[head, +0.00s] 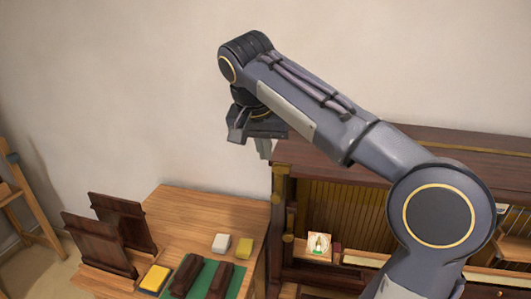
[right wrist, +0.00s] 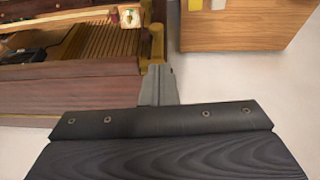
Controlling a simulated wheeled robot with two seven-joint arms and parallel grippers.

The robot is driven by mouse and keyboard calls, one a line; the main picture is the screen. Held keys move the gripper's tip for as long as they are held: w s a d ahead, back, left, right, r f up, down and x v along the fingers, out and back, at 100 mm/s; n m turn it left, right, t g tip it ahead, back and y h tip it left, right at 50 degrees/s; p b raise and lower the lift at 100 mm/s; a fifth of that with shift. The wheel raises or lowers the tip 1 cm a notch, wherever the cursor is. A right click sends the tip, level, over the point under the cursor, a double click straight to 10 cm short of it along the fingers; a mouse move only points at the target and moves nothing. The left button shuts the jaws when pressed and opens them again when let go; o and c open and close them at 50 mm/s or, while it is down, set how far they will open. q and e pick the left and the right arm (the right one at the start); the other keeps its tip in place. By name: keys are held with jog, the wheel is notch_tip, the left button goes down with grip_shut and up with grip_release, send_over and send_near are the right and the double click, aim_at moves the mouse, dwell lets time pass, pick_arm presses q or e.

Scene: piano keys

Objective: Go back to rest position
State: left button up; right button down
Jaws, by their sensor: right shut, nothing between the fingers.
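My right arm reaches in from the lower right of the head view and bends at a raised elbow. My right gripper (head: 264,148) hangs above the gap between the wooden table and the piano, shut and empty. In the right wrist view its shut fingers (right wrist: 158,84) point toward the piano's gold-coloured corner post. The piano (head: 300,160) is dark brown with an open front that shows its inner slats. My right arm hides part of it. My left gripper is not in view.
A wooden table (head: 190,205) stands left of the piano. It holds dark wooden racks (head: 120,220), a green mat (head: 195,290) with dark blocks, and yellow (head: 245,248) and white (head: 221,243) blocks. A small card (head: 319,246) rests in the piano's front. The wall above is bare.

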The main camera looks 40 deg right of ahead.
dwell(0.4)
jog(key=s+a+f+n+t+y, duration=0.1)
jog(key=s+a+f+n+y, duration=0.2)
jog(key=s+a+f, duration=0.4)
jog(key=s+a+f+n+t+y, duration=0.2)
jog(key=s+a+f+n+y, duration=0.2)
jog(key=s+a+f, duration=0.3)
jog(key=s+f+n, duration=0.1)
jog(key=s+f, duration=0.3)
jog(key=f, duration=0.4)
jog(key=shift+s, duration=0.25)
jog(key=shift+d+t, duration=0.1)
jog(key=shift+t, duration=0.2)
